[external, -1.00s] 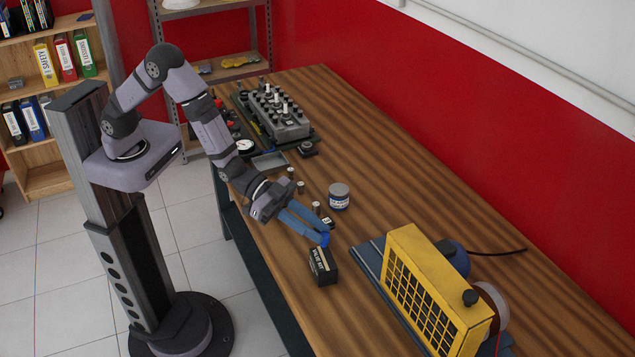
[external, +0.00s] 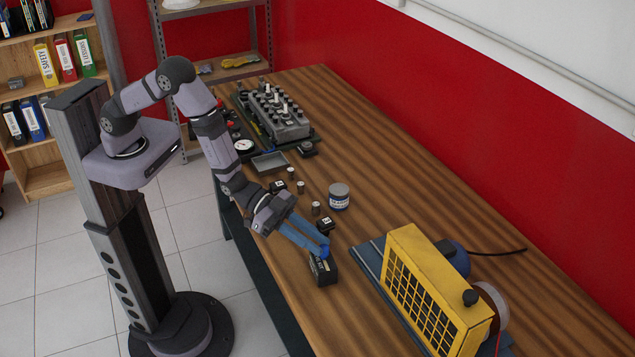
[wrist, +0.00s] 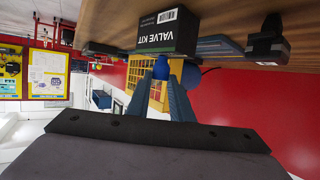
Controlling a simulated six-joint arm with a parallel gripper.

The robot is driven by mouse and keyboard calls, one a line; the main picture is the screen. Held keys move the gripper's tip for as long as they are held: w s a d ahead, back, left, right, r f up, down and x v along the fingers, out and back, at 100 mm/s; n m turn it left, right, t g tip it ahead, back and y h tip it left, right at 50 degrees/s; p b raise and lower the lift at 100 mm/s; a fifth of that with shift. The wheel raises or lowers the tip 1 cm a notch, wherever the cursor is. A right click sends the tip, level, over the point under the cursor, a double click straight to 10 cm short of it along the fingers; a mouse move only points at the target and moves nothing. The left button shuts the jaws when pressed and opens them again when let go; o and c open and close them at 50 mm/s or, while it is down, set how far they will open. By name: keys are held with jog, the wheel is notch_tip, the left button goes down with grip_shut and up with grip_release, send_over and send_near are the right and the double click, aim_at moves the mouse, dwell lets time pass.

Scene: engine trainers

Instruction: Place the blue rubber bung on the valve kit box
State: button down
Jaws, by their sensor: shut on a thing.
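The valve kit box (external: 323,273) is a small black box with pale lettering on the wooden bench; it also shows in the wrist view (wrist: 168,32), where the picture is upside down. My gripper (external: 322,250) is shut on the blue rubber bung (external: 325,251), which sits at the tips of its long blue fingers. In the external view the bung overlaps the far top edge of the box. In the wrist view the bung (wrist: 161,68) shows close to the box. I cannot tell whether they touch.
A white and blue tin (external: 339,196) and several small metal cylinders stand farther back on the bench (external: 420,190). A yellow grille-fronted machine (external: 437,290) stands to the right of the box. An engine head (external: 277,115) and a grey tray (external: 270,163) are at the far end.

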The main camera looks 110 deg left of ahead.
jog(key=c, duration=1.6)
grip_release()
jog(key=shift+r, duration=0.15)
jog(key=b+v, duration=0.3)
jog(key=v, duration=0.9)
jog(key=s+a+f+n+g+y, duration=0.1)
jog(key=s+a+f+g, duration=0.1)
jog(key=s+g, duration=0.25)
jog(key=s+a+f+g+y, duration=0.1)
jog(key=s+a+f+g, duration=0.2)
jog(key=s, duration=0.3)
jog(key=s+g, duration=0.2)
jog(key=s, duration=0.3)
jog(key=s+g, duration=0.2)
jog(key=s, duration=0.4)
jog(key=s+a+r+n+g, duration=0.1)
jog(key=s+g, duration=0.1)
jog(key=s, duration=0.4)
jog(key=shift+s+y, duration=0.1)
jog(key=shift+y, duration=0.2)
